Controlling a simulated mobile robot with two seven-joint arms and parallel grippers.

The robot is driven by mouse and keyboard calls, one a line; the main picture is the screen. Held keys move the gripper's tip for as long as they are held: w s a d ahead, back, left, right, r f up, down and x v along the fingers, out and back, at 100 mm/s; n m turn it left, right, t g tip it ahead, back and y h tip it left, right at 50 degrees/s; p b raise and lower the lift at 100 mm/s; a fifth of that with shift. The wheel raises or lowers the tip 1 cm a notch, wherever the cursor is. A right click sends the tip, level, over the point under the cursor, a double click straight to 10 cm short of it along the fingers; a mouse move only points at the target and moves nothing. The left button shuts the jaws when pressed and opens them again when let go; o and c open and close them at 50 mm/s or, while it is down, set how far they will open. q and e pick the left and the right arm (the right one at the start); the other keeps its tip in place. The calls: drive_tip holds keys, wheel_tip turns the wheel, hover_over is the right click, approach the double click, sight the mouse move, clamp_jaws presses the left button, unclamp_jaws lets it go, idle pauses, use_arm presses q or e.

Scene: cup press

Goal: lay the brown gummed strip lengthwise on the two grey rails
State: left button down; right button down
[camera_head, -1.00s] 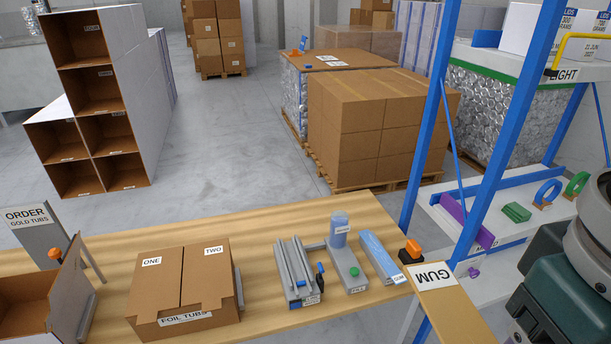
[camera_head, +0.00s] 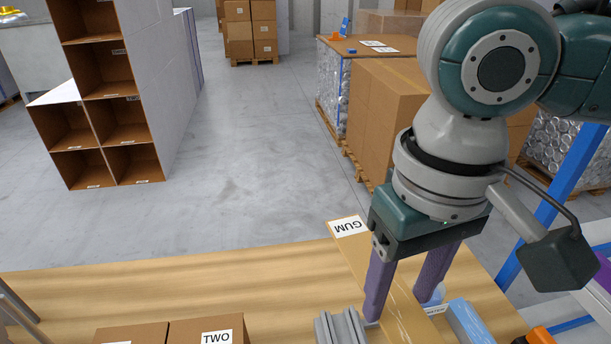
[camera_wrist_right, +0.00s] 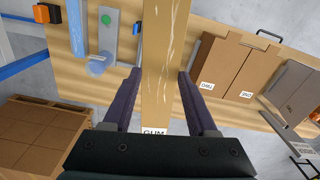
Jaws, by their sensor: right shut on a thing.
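The brown gummed strip (camera_head: 372,270) with a white GUM label is held by my right gripper (camera_head: 400,308), whose purple fingers stand on either side of it. In the right wrist view the strip (camera_wrist_right: 155,60) runs lengthwise away between the fingers (camera_wrist_right: 158,75). The grey rails (camera_head: 343,328) show at the bottom of the head view, just left of the near finger. My left gripper is not in view.
The carton box marked TWO (camera_head: 205,332) stands left of the rails. A blue-topped bar (camera_head: 470,322) and an orange item (camera_head: 540,336) lie to the right.

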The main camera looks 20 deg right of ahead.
drive_tip(key=shift+m, duration=0.7)
drive_tip(key=w+d+f+b, duration=0.1)
drive_tip(key=w+f+b, duration=0.1)
drive_tip(key=f+b, duration=0.7)
drive_tip(key=w+d+f+b, duration=0.1)
drive_tip(key=w+f+b, duration=0.1)
drive_tip(key=f+b, duration=0.8)
drive_tip(key=w+d+f+b, duration=0.1)
drive_tip(key=w+f+b, duration=0.1)
drive_tip(key=f+b, duration=0.7)
drive_tip(key=shift+d+f+b, duration=0.2)
drive_tip(key=shift+f+b, duration=0.1)
drive_tip(key=shift+f, duration=3)
drive_tip(key=shift+f+b, duration=0.55)
drive_tip(key=shift+b, duration=0.25)
drive_tip(key=shift+f, duration=0.35)
